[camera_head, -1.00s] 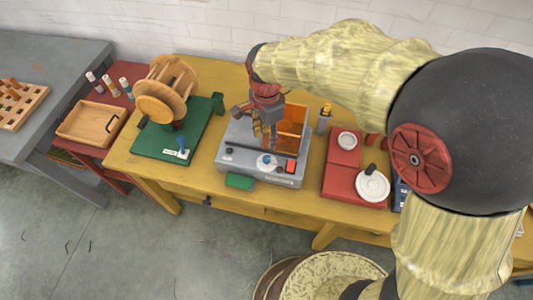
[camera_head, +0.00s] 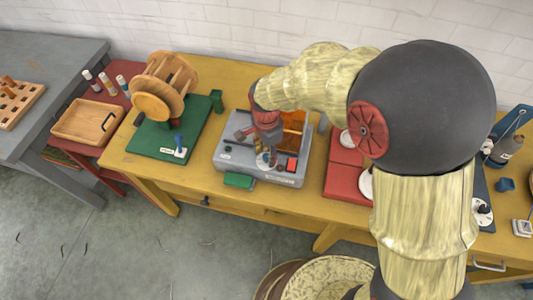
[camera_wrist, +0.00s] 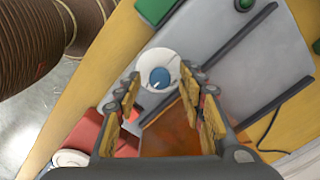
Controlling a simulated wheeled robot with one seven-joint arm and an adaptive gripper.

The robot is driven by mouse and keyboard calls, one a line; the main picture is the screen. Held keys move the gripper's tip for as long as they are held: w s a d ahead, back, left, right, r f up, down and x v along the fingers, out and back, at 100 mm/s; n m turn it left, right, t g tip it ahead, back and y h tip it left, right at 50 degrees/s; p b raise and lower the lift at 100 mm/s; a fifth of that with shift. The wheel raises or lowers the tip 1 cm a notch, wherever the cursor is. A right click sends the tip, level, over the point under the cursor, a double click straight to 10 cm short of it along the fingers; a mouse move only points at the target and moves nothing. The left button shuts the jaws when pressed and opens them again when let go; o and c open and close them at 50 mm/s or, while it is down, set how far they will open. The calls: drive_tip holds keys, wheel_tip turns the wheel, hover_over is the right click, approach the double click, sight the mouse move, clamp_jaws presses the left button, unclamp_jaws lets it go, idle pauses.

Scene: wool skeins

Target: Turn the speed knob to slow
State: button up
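My gripper (camera_head: 267,160) points down over the front part of the machine and mostly hides the dial in the head view. In the wrist view my gripper (camera_wrist: 161,82) is open, with one finger on each side of the dial. I cannot tell whether the fingers touch it. The dial's lettering is too small to read.
A red button (camera_head: 292,164) sits right of the dial, and an orange panel (camera_head: 294,122) behind it. A green block (camera_head: 239,181) is at the machine's front. A green stand with a wooden wheel (camera_head: 165,88) is left; a red unit (camera_head: 343,178) is right.

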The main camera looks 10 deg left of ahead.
drive_tip(key=shift+c, duration=0.4)
clamp_jaws()
